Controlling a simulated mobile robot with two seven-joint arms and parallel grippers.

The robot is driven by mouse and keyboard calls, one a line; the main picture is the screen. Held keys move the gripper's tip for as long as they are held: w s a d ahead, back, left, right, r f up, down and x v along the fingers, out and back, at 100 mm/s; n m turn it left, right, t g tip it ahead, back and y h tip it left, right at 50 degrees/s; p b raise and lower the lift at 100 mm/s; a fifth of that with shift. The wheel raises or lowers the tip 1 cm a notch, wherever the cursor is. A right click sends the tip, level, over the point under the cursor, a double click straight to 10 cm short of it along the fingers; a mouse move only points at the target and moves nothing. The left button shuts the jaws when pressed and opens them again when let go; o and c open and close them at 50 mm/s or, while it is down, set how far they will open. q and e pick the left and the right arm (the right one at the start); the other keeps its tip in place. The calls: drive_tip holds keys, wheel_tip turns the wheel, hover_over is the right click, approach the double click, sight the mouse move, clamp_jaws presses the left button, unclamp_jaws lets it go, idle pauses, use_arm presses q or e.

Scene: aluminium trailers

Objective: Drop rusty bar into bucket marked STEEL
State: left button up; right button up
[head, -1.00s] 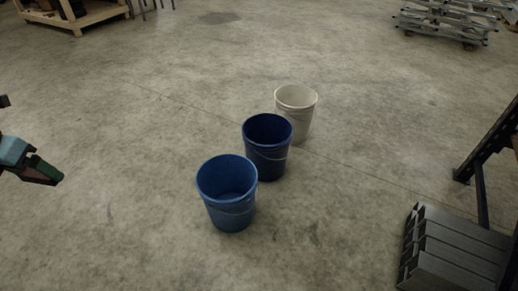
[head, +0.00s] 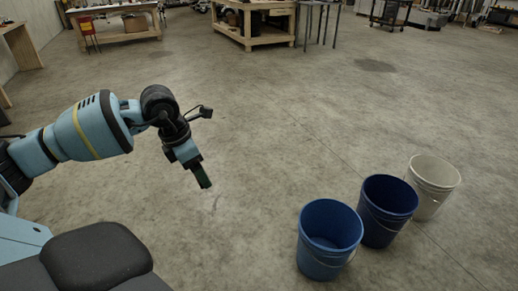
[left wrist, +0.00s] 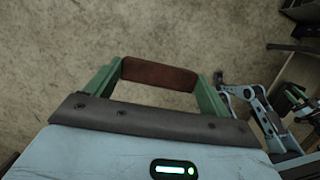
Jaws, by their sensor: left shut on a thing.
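My left gripper (head: 205,184) hangs above the open floor, left of the buckets. In the left wrist view its green fingers (left wrist: 160,75) are shut on a rusty brown bar (left wrist: 159,75), which spans between them. The bar is hidden in the head view. Three open buckets stand upright in a diagonal row at the lower right of the head view: a lighter blue one (head: 320,262) nearest, a dark blue one (head: 375,231) in the middle and a white one (head: 425,206) farthest. No STEEL marking is readable on any of them. My right gripper is out of view.
Bare concrete floor (head: 265,130) lies between my left gripper and the buckets. Wooden workbenches (head: 247,38) stand along the back, with a dark wheeled rack (head: 389,12) at the back right.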

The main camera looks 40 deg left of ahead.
use_arm(q)
drive_tip(key=s+d+f+m+g+p, duration=0.3)
drive_tip(key=d+m, duration=0.8)
drive_tip(key=m, duration=0.4)
drive_tip(key=s+d+f+m+g+y+p, duration=0.1)
drive_tip(key=s+d+f+m+g+p, duration=0.2)
drive_tip(key=d+m, duration=0.9)
drive_tip(key=s+f+m+p, duration=0.1)
drive_tip(key=s+f+m, duration=0.2)
drive_tip(key=s+m, duration=0.1)
drive_tip(key=shift+s, duration=0.7)
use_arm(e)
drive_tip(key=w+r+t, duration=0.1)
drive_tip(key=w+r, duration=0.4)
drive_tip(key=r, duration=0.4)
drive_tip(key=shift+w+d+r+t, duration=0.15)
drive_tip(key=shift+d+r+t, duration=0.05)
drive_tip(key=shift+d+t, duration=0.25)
use_arm(q)
drive_tip(key=shift+r, duration=0.1)
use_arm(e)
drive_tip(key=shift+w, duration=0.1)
